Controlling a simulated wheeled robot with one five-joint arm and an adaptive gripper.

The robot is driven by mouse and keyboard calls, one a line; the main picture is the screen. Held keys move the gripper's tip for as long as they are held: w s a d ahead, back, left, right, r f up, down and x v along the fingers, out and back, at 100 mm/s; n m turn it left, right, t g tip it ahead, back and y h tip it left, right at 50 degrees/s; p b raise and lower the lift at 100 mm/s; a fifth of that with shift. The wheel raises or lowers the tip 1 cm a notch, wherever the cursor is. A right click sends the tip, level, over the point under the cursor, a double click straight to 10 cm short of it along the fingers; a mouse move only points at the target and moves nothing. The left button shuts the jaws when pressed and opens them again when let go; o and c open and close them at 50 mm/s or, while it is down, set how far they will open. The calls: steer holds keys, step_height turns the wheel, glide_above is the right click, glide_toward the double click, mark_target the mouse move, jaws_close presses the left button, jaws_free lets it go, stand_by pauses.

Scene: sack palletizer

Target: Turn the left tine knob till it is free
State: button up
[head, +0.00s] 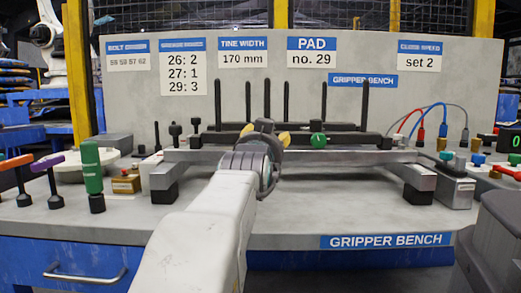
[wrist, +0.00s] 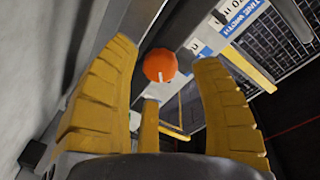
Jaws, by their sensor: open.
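An orange round knob (wrist: 160,65) with a white mark on its face shows in the wrist view, on a dark bar. It sits between the tips of the two yellow fingers of my gripper (wrist: 166,56), with gaps on both sides. The gripper is open and holds nothing. In the head view my gripper (head: 265,134) is in front of the tine bar (head: 350,141), left of a green knob (head: 318,140). The orange knob is hidden there behind my gripper and arm. Several thin black tines (head: 364,100) stand upright behind the bar.
A grey metal frame (head: 390,158) on black feet stands on the gripper bench (head: 330,215). Handled tools, including a green one (head: 91,170), stand at left. Cables (head: 430,118) and small parts are at right. A sign panel (head: 300,100) rises behind.

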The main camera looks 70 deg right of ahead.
steer(key=shift+x, duration=1.3)
steer(key=shift+r, duration=0.1)
jaws_close()
